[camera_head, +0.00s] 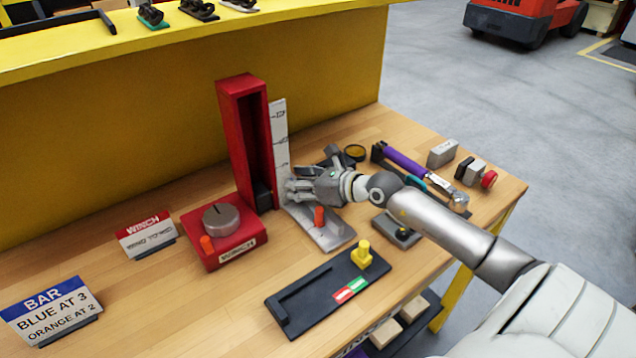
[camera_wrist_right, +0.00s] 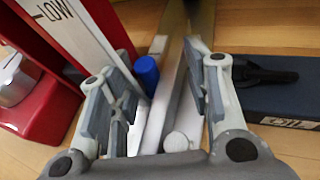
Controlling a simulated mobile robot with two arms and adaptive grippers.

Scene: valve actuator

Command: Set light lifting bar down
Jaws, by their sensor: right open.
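My right gripper (camera_head: 292,190) is open in the head view, low beside the foot of the red tower (camera_head: 240,140) and its white scale (camera_head: 281,150). In the right wrist view its fingers (camera_wrist_right: 165,105) are spread, with a pale grey bar-like part (camera_wrist_right: 160,118) and a round grey knob (camera_wrist_right: 175,142) between them. A blue cylinder (camera_wrist_right: 147,70) stands near the left finger. In the head view a grey plate (camera_head: 330,238) with an orange peg (camera_head: 319,217) lies just in front of the hand. The hand hides part of it. I cannot tell clearly which part is the lifting bar.
A red winch box (camera_head: 225,240) with a grey knob stands left of the tower. A black tray (camera_head: 315,298) with a yellow knob lies in front. A purple-handled tool (camera_head: 400,160) and small blocks lie to the right. Signs (camera_head: 52,310) stand at left.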

